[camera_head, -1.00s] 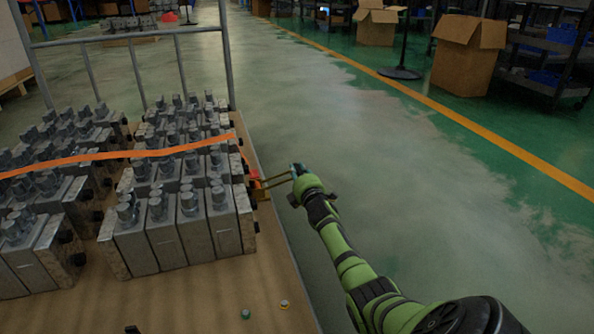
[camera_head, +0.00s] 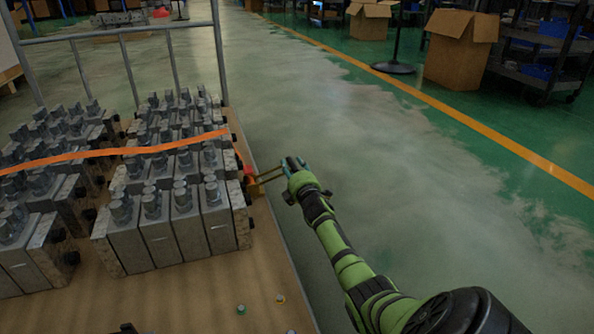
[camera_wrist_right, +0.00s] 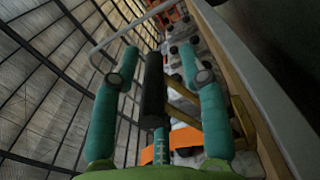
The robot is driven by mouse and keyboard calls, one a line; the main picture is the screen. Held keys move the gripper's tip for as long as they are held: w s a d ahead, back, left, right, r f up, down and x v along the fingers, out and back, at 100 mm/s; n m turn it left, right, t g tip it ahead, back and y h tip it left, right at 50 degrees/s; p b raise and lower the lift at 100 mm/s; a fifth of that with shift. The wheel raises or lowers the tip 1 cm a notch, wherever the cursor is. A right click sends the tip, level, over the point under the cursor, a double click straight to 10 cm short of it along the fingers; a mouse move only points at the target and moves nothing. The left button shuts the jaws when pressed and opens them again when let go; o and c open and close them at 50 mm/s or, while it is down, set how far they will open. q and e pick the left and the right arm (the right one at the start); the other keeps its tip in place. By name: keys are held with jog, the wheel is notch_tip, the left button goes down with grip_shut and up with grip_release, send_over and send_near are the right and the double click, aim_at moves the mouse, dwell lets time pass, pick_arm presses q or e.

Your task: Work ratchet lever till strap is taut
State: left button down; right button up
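An orange strap (camera_head: 120,152) runs over the valve blocks (camera_head: 178,240) in the head view, with a gentle wave along its length. At its right end, by the pallet's edge, is the yellow ratchet lever (camera_head: 265,178), which sticks out to the right. My right gripper (camera_head: 291,164) is at the lever's outer end. In the right wrist view, the lever's black handle (camera_wrist_right: 154,88) lies between the two teal fingers of my right gripper (camera_wrist_right: 160,54), with a gap visible on each side. The yellow lever arm (camera_wrist_right: 187,120) runs behind the right finger. My left gripper is not seen.
The blocks stand in rows on a wooden pallet (camera_head: 190,300) with a metal rail (camera_head: 220,60) at the back. Small caps (camera_head: 241,309) lie on its front part.

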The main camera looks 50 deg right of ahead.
jog(key=v, duration=0.7)
jog(key=shift+d, duration=0.1)
dwell(0.4)
